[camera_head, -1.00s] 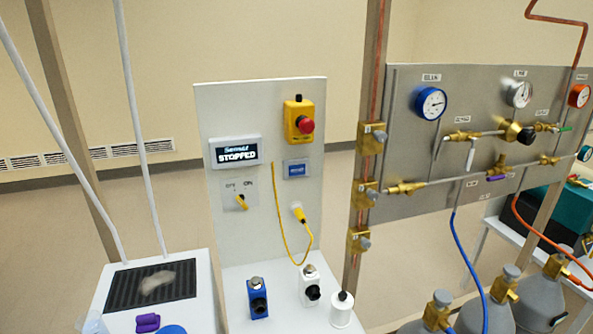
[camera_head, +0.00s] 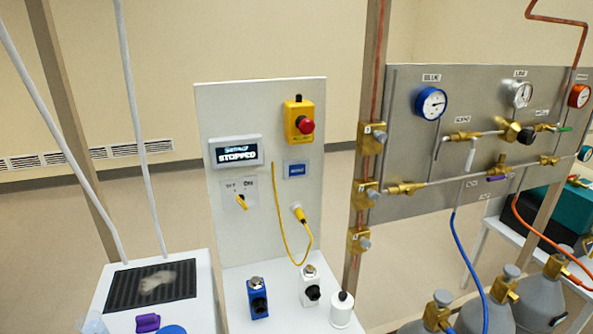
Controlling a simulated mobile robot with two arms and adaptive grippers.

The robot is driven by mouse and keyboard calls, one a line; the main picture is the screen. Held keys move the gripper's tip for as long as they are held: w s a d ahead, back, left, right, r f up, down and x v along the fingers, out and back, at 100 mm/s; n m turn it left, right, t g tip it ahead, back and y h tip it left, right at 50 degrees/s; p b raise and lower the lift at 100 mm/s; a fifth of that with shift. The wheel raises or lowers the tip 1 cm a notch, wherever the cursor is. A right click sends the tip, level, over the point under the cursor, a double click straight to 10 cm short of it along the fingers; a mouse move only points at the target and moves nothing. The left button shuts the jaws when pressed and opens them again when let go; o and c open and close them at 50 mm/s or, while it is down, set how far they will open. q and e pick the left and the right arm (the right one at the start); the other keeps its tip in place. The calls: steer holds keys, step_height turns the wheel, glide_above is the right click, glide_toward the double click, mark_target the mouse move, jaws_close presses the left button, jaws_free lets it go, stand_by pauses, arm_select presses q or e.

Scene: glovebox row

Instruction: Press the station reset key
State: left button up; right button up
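A white upright panel (camera_head: 223,100) stands in the middle of the view. It carries a small blue key or plate (camera_head: 297,170) whose label is too blurred to read; I cannot tell for sure that it is the reset key. A display (camera_head: 236,153) left of it reads STOPPED. Above the blue plate is a yellow box with a red mushroom button (camera_head: 306,126). Below the display is a yellow rotary switch (camera_head: 241,202), with ON marked at upper right. Neither of my grippers is in view, and nothing covers the panel's controls.
A yellow cable (camera_head: 280,225) hangs on the panel. A blue block (camera_head: 257,298), a white block (camera_head: 310,290) and a white cylinder (camera_head: 342,310) stand on the ledge below. A gas panel (camera_head: 410,160) with gauges is at the right, with grey cylinders (camera_head: 490,312) below it.

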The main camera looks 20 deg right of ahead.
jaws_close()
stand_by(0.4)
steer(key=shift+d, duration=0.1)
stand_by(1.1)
